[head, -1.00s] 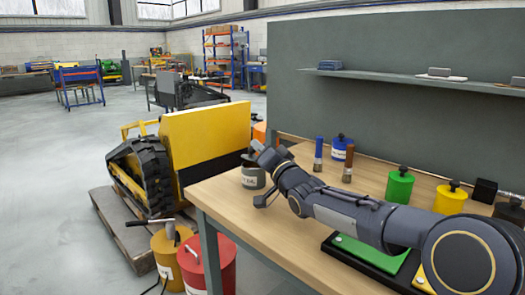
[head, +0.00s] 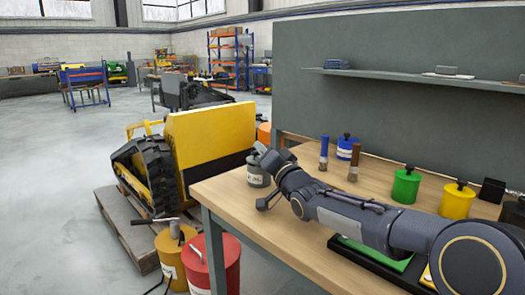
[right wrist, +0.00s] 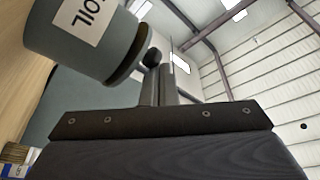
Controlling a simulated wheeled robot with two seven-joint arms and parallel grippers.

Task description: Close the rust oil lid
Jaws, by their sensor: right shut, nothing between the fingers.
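The grey can lettered OIL (head: 258,177) stands upright at the far left end of the workbench. In the right wrist view the can (right wrist: 60,30) shows at the upper left, with its dark lid and round black knob (right wrist: 152,56). The lid looks to be on the can's mouth; whether it is fully seated I cannot tell. My right gripper (head: 261,150) is at the can's top and partly hides the lid. In the right wrist view its fingers (right wrist: 165,80) are together and empty, close beside the knob; contact is unclear. My left gripper is not in view.
A green board (head: 375,250) lies under my right arm. Red (head: 212,265) and orange cans stand on the floor left of the bench (head: 225,192).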

